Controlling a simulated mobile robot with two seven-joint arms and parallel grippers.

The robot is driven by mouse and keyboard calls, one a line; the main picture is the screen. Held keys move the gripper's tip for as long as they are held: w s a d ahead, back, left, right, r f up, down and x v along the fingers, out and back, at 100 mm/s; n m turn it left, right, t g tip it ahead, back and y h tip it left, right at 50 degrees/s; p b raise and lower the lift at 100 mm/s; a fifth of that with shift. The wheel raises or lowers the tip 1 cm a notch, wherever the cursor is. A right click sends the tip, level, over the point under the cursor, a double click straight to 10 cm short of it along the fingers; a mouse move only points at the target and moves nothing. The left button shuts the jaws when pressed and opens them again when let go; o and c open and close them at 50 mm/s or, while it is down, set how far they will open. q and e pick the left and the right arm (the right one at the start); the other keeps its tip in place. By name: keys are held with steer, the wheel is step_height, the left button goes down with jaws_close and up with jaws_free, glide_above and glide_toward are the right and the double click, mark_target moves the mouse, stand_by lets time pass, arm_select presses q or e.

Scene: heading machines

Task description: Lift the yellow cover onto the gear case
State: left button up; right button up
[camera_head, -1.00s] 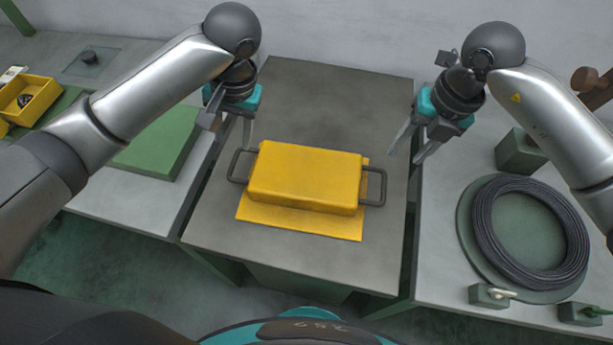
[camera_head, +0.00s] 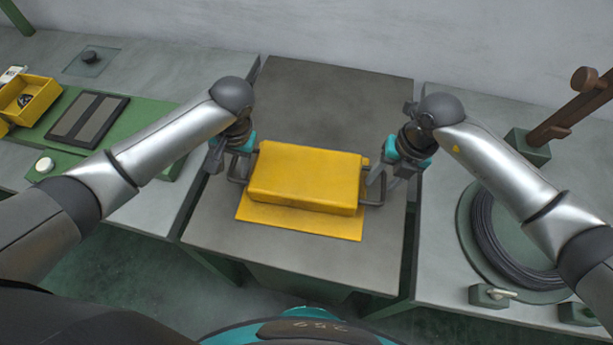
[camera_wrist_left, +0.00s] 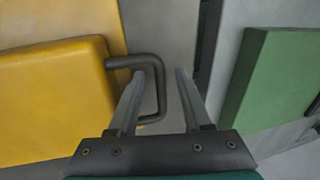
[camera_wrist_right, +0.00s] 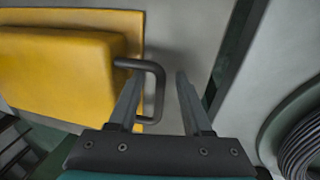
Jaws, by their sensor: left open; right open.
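The yellow cover (camera_head: 305,175) is a box with rounded edges and a dark handle at each end. It lies on a flat yellow sheet (camera_head: 300,224) on the grey middle table. My left gripper (camera_head: 232,166) is open at the left handle; in the left wrist view that handle (camera_wrist_left: 160,88) shows between the two open fingers. My right gripper (camera_head: 378,180) is open at the right handle; in the right wrist view that handle (camera_wrist_right: 158,92) shows between the open fingers. Neither gripper is closed on a handle. I cannot make out a separate gear case.
A green board (camera_head: 155,118) with a dark pad (camera_head: 88,119) lies on the left table, beside a yellow bin (camera_head: 32,97). On the right table are a black cable coil (camera_head: 490,235) and a brown post (camera_head: 575,112). The middle table is clear behind the cover.

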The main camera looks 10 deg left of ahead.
arm_select(q)
steer(key=shift+c, duration=0.2)
arm_select(e)
steer(key=shift+c, duration=0.2)
arm_select(q)
jaws_close()
arm_select(e)
jaws_close()
arm_select(q)
steer(key=shift+r, duration=0.1)
stand_by(0.6)
